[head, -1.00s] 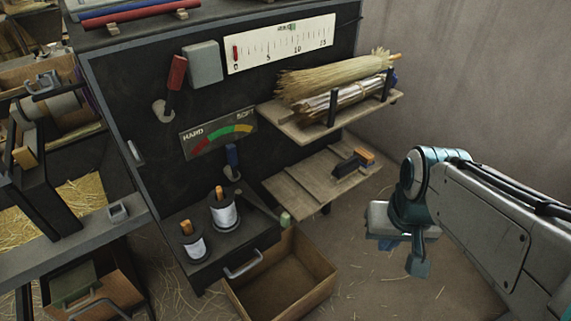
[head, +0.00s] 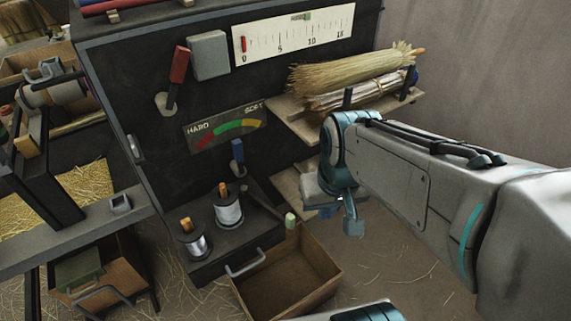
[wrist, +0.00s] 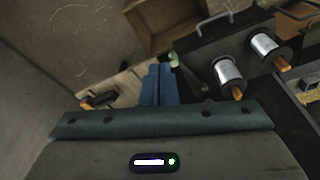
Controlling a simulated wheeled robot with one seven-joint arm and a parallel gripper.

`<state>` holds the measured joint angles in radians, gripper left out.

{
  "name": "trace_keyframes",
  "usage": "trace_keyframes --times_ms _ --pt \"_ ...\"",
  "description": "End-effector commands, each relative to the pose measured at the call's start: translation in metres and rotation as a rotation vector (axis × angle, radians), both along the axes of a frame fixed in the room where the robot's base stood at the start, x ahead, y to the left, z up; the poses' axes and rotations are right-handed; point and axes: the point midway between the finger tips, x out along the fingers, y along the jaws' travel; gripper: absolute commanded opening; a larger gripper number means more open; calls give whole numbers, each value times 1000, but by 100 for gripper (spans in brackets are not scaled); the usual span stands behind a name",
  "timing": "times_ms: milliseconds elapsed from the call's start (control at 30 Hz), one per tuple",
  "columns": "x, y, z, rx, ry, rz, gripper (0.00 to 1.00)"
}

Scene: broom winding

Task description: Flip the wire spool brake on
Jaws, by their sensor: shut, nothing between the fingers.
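Two wire spools, the larger (head: 228,212) and the smaller (head: 196,245), stand on a dark ledge of the machine. A lever with a pale green tip (head: 290,220) lies tilted beside them and looks like the brake. In the wrist view the pale green tip (wrist: 174,58) is just above and right of my fingertips, seemingly apart from them, and the spools (wrist: 228,70) are farther right. My gripper (head: 353,228) is right of the lever in the head view. Its blue fingers (wrist: 160,68) are together and empty.
An open wooden drawer (head: 334,270) sits below the lever. A blue-handled lever (head: 238,152) and a red-handled lever (head: 181,65) are on the dark panel. A shelf (head: 285,118) with broom straw (head: 345,75) is above my gripper. Open floor lies to the right.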

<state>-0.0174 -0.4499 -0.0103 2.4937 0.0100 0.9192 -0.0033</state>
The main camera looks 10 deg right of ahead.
Motion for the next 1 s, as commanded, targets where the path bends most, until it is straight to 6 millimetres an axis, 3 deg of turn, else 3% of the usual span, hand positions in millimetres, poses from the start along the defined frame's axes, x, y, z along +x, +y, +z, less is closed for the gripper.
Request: trace_keyframes --times_ms 167,267,600,800,1000 --pt "7 -1 -5 5 21 24 0" --pt "22 -2 -14 21 57 80 0" --pt "108 -28 -75 223 146 411 0" --pt "156 -56 -119 386 75 600 0" --pt "187 -81 -151 494 -39 728 0"
